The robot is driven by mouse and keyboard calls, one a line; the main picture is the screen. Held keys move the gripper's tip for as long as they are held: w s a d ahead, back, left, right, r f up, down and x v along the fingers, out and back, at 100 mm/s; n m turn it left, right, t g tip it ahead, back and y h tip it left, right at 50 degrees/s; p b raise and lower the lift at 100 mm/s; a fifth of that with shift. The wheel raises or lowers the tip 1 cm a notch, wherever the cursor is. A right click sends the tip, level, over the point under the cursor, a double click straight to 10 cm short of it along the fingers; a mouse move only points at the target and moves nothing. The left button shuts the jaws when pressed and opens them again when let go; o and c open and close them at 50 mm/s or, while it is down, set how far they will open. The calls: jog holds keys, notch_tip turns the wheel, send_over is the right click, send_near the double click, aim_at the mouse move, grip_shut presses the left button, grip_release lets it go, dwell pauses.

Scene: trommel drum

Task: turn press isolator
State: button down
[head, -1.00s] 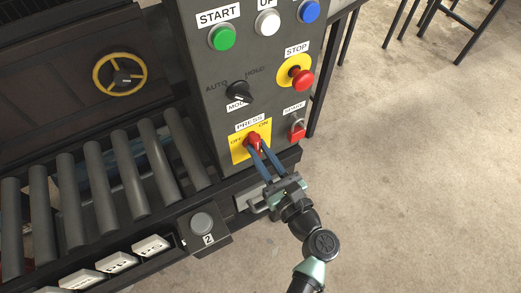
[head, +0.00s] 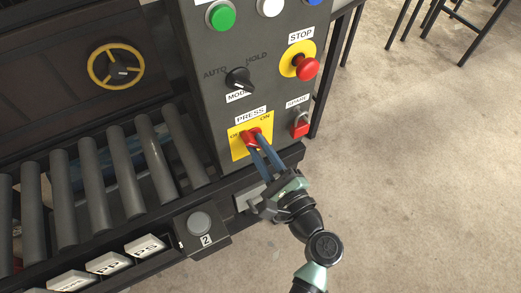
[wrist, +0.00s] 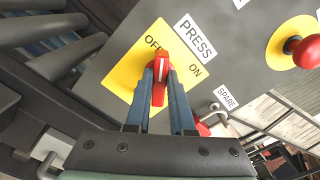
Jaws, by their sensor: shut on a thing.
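The press isolator is a red knob (head: 250,138) on a yellow plate (head: 238,150) marked OFF and ON, under the PRESS label on the grey control panel. My gripper (head: 255,146) has its two blue fingers shut on the knob, one on each side. In the wrist view the red knob (wrist: 160,85) sits between the fingertips (wrist: 160,78). Its white line points up, close to the OFF label and away from ON. The fingers hide part of the knob's sides.
A red switch (head: 300,127) with a metal shackle, labelled SPARE, is close to the right of the plate. The red STOP button (head: 307,68) and black mode knob (head: 239,79) are above. A ledge with a grey button box (head: 200,224) lies below left.

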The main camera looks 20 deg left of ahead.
jog(key=shift+s+a+f+n+b, duration=0.1)
jog(key=shift+f+n+b, duration=0.05)
jog(key=shift+n+b, duration=2)
jog(key=shift+f+n+b, duration=0.15)
jog(key=shift+n+b, duration=1.3)
jog(key=shift+n, duration=1.3)
jog(key=c, duration=0.8)
grip_release()
jog(key=v, duration=1.3)
